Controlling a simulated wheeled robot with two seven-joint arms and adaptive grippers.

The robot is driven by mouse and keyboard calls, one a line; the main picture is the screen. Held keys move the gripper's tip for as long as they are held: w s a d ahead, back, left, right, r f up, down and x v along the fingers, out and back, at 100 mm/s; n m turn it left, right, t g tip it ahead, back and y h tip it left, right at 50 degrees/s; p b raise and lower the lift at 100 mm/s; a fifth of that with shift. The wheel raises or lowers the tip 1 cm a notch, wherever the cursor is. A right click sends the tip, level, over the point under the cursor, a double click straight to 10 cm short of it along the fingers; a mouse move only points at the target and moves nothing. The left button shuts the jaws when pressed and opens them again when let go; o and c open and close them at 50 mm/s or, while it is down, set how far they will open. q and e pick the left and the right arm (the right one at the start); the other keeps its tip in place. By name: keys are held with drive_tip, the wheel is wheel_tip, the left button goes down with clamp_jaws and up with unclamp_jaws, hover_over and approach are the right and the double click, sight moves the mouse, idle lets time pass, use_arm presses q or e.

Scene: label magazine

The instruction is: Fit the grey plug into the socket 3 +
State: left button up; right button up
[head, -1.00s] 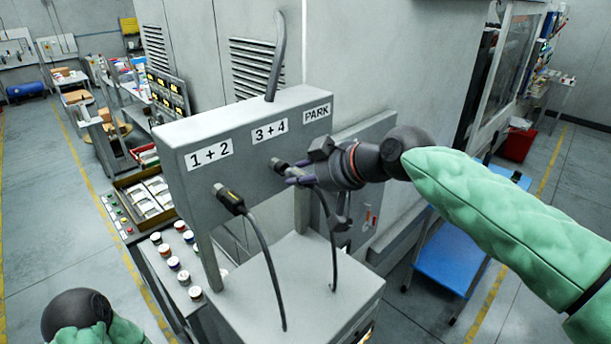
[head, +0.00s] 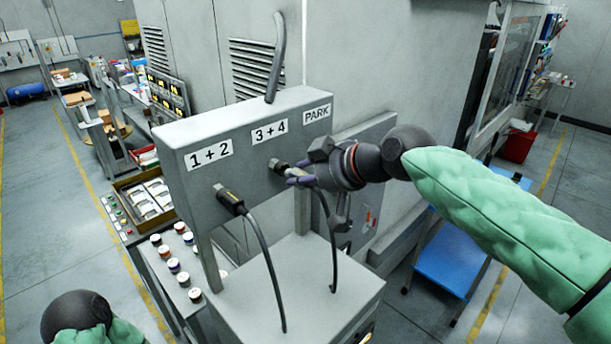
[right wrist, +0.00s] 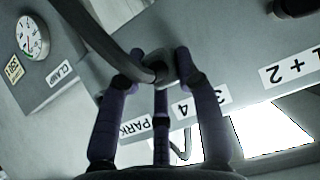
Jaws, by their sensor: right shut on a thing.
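The grey box panel (head: 245,190) carries the labels "1 + 2", "3 + 4" (head: 270,132) and "PARK". My right gripper (head: 293,173) is shut on the grey plug (head: 277,165), which is at the panel face below the "3 + 4" label. The socket there is hidden behind the plug, so I cannot tell how deep it sits. In the right wrist view the fingers (right wrist: 165,75) close around the plug (right wrist: 185,66), with its dark cable running up to the left. My left gripper is not in view; only my left arm shows at the lower left.
A second plug (head: 230,202) with a black cable sits below "1 + 2". Both cables drop to the grey pedestal top (head: 320,275). Several small jars (head: 180,262) stand at the left. A pressure gauge (right wrist: 32,38) shows in the right wrist view.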

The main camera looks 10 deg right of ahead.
drive_tip(key=shift+w+a, duration=0.65)
drive_tip(key=shift+w, duration=0.3)
idle(0.8)
drive_tip(key=o, duration=1.2)
drive_tip(key=shift+w+a, duration=0.1)
drive_tip(key=shift+w, duration=0.05)
drive_tip(key=v, duration=1.2)
